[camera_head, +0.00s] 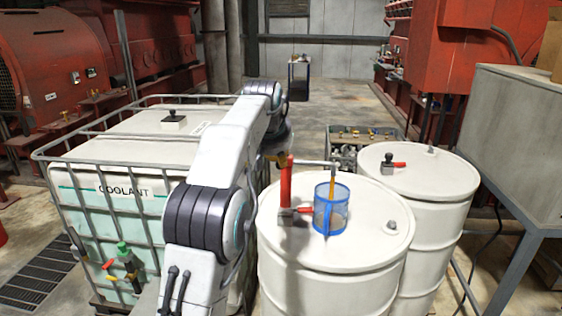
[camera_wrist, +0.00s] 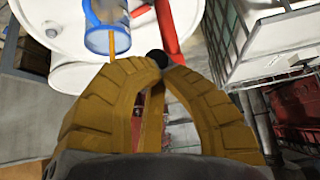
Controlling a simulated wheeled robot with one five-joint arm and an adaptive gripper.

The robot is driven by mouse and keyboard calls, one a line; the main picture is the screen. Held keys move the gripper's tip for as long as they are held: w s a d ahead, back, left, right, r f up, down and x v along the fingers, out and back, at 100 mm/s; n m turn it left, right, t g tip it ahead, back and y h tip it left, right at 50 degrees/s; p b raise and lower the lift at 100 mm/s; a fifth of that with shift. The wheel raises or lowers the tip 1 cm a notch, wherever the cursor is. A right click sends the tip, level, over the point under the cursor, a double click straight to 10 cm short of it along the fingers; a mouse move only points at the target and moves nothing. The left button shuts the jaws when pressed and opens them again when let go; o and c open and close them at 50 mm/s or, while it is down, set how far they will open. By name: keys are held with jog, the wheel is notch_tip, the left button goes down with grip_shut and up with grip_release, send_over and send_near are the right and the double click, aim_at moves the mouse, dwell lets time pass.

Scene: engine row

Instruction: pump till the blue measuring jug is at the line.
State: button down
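The blue measuring jug (camera_head: 331,228) stands upright on the lid of the front white drum (camera_head: 300,245), under the spout of the red hand pump (camera_head: 286,185). An orange strand (camera_head: 332,178) runs down from the spout into the jug. The jug (camera_wrist: 108,40) also shows at the top left in the wrist view, with some orange at its mouth. I cannot make out its line or its liquid level.
A caged coolant tank (camera_head: 110,210) stands to the left. A second white drum (camera_head: 425,180) with a red-handled valve (camera_head: 393,163) is close on the right. A grey cabinet (camera_head: 515,130) stands at the far right. The aisle floor behind is mostly clear.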

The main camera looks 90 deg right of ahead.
jog(key=shift+f+b, duration=1.5)
jog(key=shift+f, duration=0.65)
jog(key=a, duration=0.1)
jog(key=a+b, duration=0.1)
jog(key=a+r, duration=0.1)
jog(key=shift+w+r, duration=0.1)
jog(key=shift+w, duration=0.3)
jog(key=v, duration=1.2)
jog(key=shift+w+r, duration=0.1)
